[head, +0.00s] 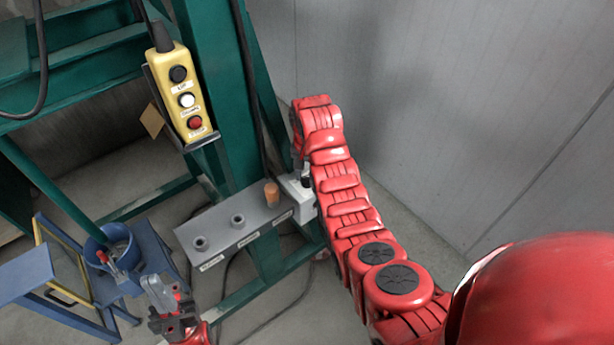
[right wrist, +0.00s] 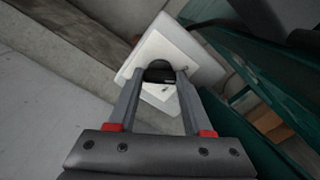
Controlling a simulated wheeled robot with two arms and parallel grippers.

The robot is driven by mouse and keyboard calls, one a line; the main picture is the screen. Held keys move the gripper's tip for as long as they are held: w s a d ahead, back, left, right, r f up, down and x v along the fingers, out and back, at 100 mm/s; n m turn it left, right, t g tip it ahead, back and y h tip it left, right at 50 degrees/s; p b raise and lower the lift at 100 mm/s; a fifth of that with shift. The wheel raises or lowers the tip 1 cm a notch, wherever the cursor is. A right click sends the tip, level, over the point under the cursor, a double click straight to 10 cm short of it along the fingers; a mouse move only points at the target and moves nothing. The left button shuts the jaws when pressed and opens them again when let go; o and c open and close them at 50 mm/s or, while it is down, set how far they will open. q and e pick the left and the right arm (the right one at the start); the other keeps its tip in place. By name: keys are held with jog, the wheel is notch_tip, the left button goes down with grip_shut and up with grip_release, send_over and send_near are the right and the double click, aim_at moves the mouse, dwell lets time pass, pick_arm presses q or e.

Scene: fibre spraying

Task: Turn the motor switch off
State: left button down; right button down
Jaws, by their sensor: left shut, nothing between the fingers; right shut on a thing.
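The motor switch is a light grey box (head: 299,200) fixed at the right end of the grey rail on the green frame. In the right wrist view its white face (right wrist: 137,62) fills the middle, with a black knob (right wrist: 160,73) on it. My right gripper (head: 304,180) is at the box, its two fingers (right wrist: 160,82) shut on the black knob from both sides. The knob's exact setting cannot be read. My left gripper (head: 168,308) is shut and empty at the lower left, apart from the switch.
A grey rail (head: 228,226) with several labelled sockets, one holding an orange plug (head: 271,193), runs left of the switch. A yellow pendant with buttons (head: 180,92) hangs above. A blue bucket (head: 112,246) stands at the left. A bare grey wall (head: 440,90) is at the right.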

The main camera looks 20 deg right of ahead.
jog(key=shift+n, duration=0.3)
jog(key=shift+c, duration=1.6)
grip_release()
notch_tip(320, 180, up, 10)
jog(key=p, duration=0.9)
notch_tip(320, 180, up, 6)
jog(key=p, duration=0.2)
send_over(307, 178)
jog(key=shift+r, duration=0.7)
jog(key=shift+s, duration=0.1)
